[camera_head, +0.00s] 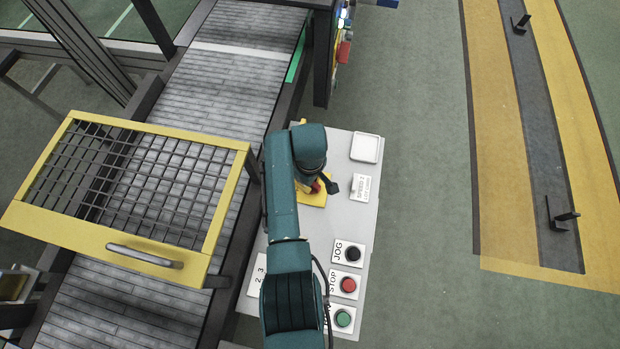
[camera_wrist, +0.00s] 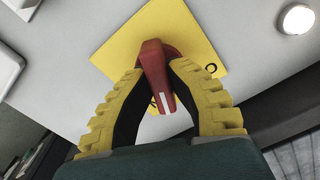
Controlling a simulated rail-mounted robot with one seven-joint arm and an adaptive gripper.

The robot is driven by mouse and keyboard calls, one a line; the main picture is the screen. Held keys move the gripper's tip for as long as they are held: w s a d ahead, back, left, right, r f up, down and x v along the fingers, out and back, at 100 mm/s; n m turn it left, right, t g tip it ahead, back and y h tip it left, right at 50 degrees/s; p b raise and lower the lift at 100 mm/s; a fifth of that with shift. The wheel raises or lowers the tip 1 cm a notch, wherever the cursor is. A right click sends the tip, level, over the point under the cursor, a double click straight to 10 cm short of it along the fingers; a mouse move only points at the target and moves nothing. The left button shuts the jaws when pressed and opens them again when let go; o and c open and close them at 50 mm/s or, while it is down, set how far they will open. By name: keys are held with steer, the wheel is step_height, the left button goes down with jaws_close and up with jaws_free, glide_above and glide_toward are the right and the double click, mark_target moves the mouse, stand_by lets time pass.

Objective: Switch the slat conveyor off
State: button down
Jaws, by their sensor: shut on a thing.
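The slat conveyor (camera_head: 225,85) runs from the top of the head view down to the bottom left, beside a pale control panel (camera_head: 345,215). A red rotary switch handle (camera_wrist: 155,72) with a white mark sits on a yellow square plate (camera_wrist: 205,50) on that panel. In the head view, the plate (camera_head: 313,196) is partly covered by my arm, and only a bit of red shows there. My gripper (camera_wrist: 157,74) is shut on the red handle, one yellow ridged finger on each side. The gripper itself is mostly hidden by my arm in the head view.
A black JOG button (camera_head: 352,254), a red STOP button (camera_head: 348,285) and a green button (camera_head: 343,318) line the panel's lower right. A yellow-framed mesh guard (camera_head: 228,205) spans the conveyor at left. Open floor (camera_head: 425,200) lies right of the panel.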

steer(key=n+p, duration=0.1)
steer(key=n, duration=0.2)
steer(key=shift+s+f+n, duration=0.1)
steer(key=shift+n, duration=0.3)
steer(key=n, duration=0.3)
steer(key=shift+n+p, duration=0.3)
steer(key=shift+p, duration=0.1)
steer(key=n, duration=0.6)
steer(key=shift+f+p, duration=0.1)
steer(key=shift+p, duration=0.25)
steer(key=c, duration=1.1)
jaws_free()
steer(key=shift+o, duration=0.5)
